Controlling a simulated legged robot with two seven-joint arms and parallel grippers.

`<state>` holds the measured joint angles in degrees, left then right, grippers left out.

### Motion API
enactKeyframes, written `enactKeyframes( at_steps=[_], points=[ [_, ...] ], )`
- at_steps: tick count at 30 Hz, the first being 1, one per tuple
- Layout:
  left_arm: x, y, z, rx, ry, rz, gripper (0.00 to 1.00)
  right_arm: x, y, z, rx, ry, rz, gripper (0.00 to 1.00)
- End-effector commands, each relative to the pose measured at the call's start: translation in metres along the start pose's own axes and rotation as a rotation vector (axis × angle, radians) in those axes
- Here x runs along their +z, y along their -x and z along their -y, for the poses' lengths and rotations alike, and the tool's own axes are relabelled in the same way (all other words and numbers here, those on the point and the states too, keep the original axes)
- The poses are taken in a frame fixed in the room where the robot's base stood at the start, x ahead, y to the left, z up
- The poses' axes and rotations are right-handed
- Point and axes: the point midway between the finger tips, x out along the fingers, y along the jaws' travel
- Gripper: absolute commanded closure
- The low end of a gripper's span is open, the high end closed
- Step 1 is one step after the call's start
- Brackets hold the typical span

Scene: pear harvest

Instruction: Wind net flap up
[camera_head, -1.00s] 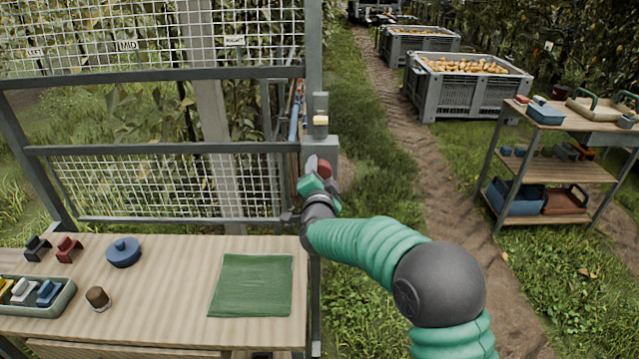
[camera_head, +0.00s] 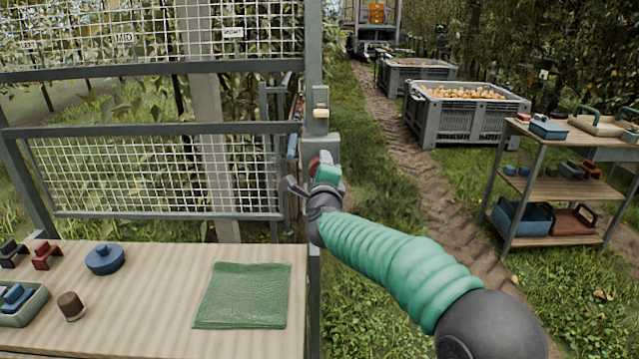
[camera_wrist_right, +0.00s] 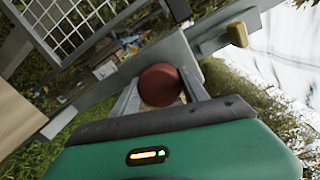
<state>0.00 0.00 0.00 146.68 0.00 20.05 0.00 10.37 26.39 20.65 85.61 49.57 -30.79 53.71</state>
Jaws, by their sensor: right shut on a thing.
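The net flap, a framed white mesh panel (camera_head: 150,175), hangs below the upper mesh screen behind the bench, with an open gap between them. A grey post (camera_head: 313,60) stands at its right end and carries a grey housing. My right gripper (camera_head: 324,174) is at this housing, shut on a red round knob (camera_head: 314,162). In the right wrist view the red knob (camera_wrist_right: 160,85) sits between the two fingers. A yellow knob (camera_head: 320,113) sits higher on the post and also shows in the wrist view (camera_wrist_right: 237,34). My left gripper is out of view.
The wooden bench (camera_head: 150,300) holds a green cloth (camera_head: 243,295), a blue lidded pot (camera_head: 104,259), a brown cap (camera_head: 71,306) and clips. Right are a shelf rack (camera_head: 562,190) and pear crates (camera_head: 465,115). Grass and a dirt track lie between.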

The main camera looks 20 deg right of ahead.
Motion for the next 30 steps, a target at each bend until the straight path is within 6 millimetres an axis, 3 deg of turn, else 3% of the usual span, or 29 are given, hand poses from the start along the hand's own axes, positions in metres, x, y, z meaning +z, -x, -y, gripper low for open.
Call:
enactKeyframes(
  at_steps=[1, 30],
  points=[
    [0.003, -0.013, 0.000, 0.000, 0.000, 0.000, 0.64, -0.005, -0.001, -0.014, 0.013, -0.044, -0.001, 0.88],
    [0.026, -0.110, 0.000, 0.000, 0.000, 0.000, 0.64, -0.002, -0.003, -0.018, 0.008, -0.963, 0.052, 0.88]
  ],
)
